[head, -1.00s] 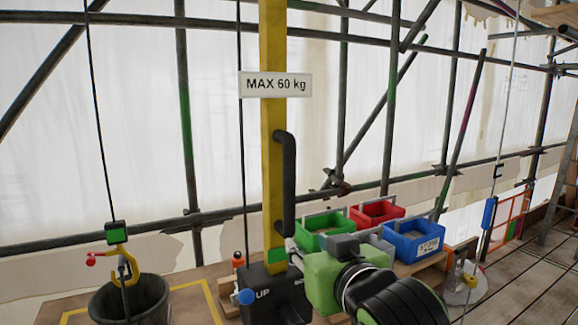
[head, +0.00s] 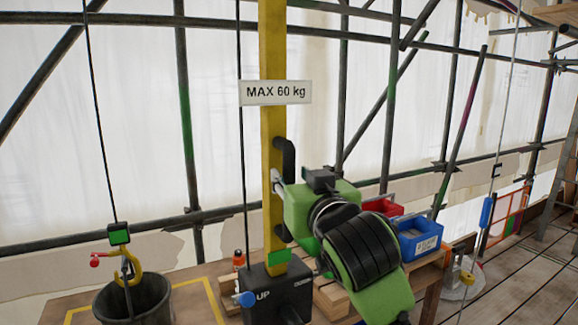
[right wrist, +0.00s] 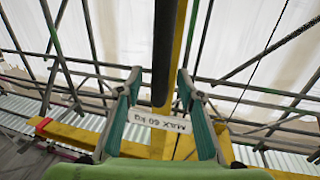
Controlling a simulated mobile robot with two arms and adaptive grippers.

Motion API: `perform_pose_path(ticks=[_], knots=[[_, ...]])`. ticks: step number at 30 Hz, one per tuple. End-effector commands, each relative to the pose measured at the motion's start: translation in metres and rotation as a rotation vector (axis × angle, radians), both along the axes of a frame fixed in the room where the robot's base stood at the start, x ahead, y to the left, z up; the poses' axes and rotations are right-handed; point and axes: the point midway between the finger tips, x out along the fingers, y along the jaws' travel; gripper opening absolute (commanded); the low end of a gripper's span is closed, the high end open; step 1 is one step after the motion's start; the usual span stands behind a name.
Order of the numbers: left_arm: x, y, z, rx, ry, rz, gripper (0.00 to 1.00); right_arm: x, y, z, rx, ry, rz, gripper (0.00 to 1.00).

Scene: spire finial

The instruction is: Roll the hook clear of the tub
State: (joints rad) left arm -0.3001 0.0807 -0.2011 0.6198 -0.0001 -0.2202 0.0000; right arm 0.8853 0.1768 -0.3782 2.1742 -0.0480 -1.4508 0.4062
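The yellow hook (head: 131,268) hangs on a dark rope below a green-faced block (head: 118,234) at the left of the head view. It overlaps the rim of the black tub (head: 128,302); I cannot tell whether they touch. A black handle (head: 288,157) is fixed to the yellow post (head: 272,60). My right gripper (head: 277,183) is at this handle, hiding its middle. In the right wrist view the two fingers (right wrist: 159,85) are apart, with the dark handle (right wrist: 166,45) between and beyond them. My left gripper is out of view.
A black box marked UP with a blue knob (head: 246,299) is at the post's foot. A sign reads MAX 60 kg (head: 275,92). Blue (head: 421,240) and red crates are behind my right arm. Scaffold poles and white sheeting stand behind.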

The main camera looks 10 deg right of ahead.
Motion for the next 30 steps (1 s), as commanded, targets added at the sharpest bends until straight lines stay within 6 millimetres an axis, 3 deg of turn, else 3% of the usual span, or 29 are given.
perform_pose_path(ticks=[6,17,21,30], knots=[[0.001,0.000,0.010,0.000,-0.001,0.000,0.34,0.024,0.001,0.001,-0.001,0.002,-0.001,0.34],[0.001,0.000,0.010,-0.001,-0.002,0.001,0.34,0.029,0.002,-0.001,-0.001,0.001,-0.001,0.34],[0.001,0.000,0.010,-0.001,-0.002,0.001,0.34,0.028,0.002,-0.001,0.000,0.001,-0.001,0.00],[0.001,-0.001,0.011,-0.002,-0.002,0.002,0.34,0.030,-0.006,0.000,0.001,0.001,-0.003,0.00]])
